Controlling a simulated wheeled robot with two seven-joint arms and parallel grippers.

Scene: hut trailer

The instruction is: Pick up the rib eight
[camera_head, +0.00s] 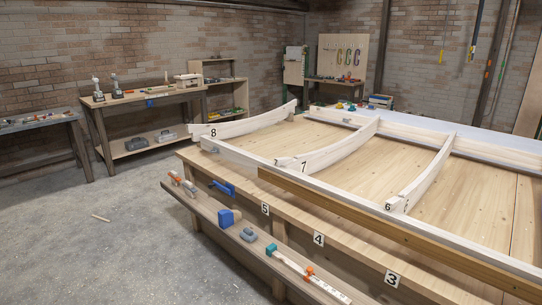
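The rib eight (252,122) is a pale, curved wooden beam with a black "8" on its near left end. It lies at the left end of the large wooden bench, and its near end reaches over or close to the bench's left edge. Its far end rises near the back rail. Neither of my grippers is in view.
Rib 7 (345,150) and rib 6 (428,178) span the wooden bench (330,215) to the right. A lower shelf (205,208) along its front holds clamps, a blue block (229,217) and other tools. Concrete floor (110,245) is open at left; a workbench (150,98) stands behind.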

